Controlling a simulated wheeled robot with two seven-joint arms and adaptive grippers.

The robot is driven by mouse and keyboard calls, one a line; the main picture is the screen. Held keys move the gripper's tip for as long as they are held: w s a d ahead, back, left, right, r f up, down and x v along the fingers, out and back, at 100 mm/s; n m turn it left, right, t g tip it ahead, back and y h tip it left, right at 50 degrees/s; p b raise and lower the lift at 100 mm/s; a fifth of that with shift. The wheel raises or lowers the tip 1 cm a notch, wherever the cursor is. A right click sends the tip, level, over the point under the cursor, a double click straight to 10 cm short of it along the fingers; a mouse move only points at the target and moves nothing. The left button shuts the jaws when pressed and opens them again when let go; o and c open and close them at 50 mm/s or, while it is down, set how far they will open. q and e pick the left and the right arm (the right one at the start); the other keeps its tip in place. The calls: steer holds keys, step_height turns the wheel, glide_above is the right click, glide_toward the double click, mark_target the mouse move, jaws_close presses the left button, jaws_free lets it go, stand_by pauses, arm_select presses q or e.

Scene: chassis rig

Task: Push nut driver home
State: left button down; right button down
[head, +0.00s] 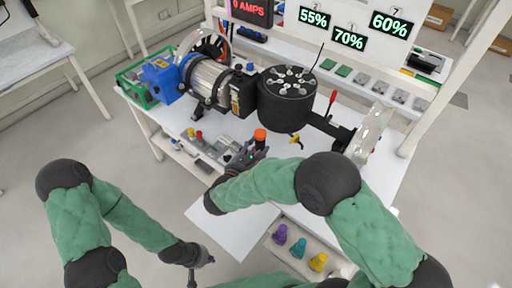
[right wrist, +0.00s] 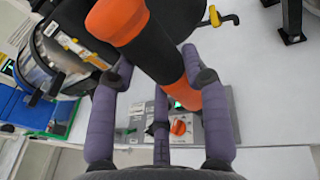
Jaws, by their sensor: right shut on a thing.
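The nut driver, with an orange end and a black and orange body (right wrist: 160,50), fills the upper middle of the right wrist view. Its orange top shows in the head view (head: 260,134). My right gripper (head: 250,156) is shut on it near the front edge of the white bench; its purple-grey fingers (right wrist: 160,85) stand around the lower body. The driver is tilted in the wrist view. Its lower tip is hidden, so I cannot tell whether it is seated. My left gripper (head: 205,260) is low at the left, away from the bench, its jaw gap unclear.
A grey panel (right wrist: 135,118) with an orange knob (right wrist: 180,127) lies beneath the driver. A motor assembly with a black drum (head: 286,105) stands behind it. Purple, teal and yellow cones (head: 318,262) stand on a lower shelf. Floor at the left is clear.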

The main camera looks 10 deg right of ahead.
steer(key=shift+f+b, duration=1.65)
steer(key=shift+f, duration=0.65)
steer(key=shift+f+b, duration=1.95)
steer(key=shift+f, duration=0.55)
steer(key=c, duration=0.5)
jaws_free()
steer(key=shift+c, duration=0.2)
steer(key=shift+f, duration=0.1)
steer(key=shift+s, duration=0.1)
steer(key=v, duration=1.2)
steer(key=shift+f, duration=0.1)
